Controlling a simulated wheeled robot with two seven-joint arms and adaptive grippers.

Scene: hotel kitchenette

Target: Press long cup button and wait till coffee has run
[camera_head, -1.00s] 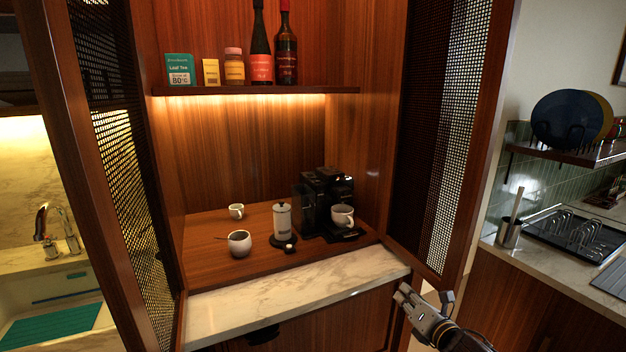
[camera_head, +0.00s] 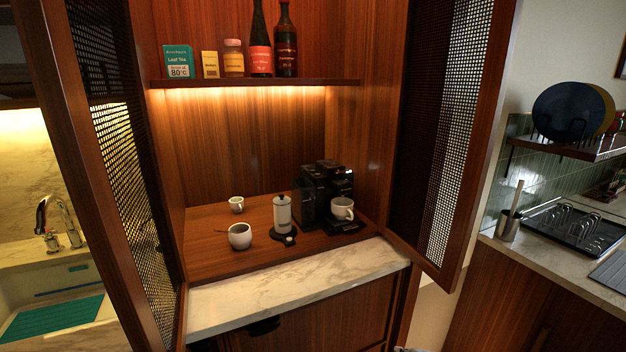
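The black coffee machine (camera_head: 312,190) stands on the wooden counter at the back right of the open cabinet. A white cup (camera_head: 342,209) sits upright on its drip tray, under the spout area. The buttons are too small to make out, and I cannot tell whether coffee is running. Of my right gripper, at most a small grey sliver shows at the bottom edge, right of the middle; its fingers are out of view. My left gripper is not in view.
A white frother (camera_head: 282,214), a white bowl-like pot (camera_head: 240,236) and a small white cup (camera_head: 236,204) stand left of the machine. Open mesh doors flank the cabinet, the right door (camera_head: 440,130) close to the machine. The marble front ledge (camera_head: 290,290) is clear.

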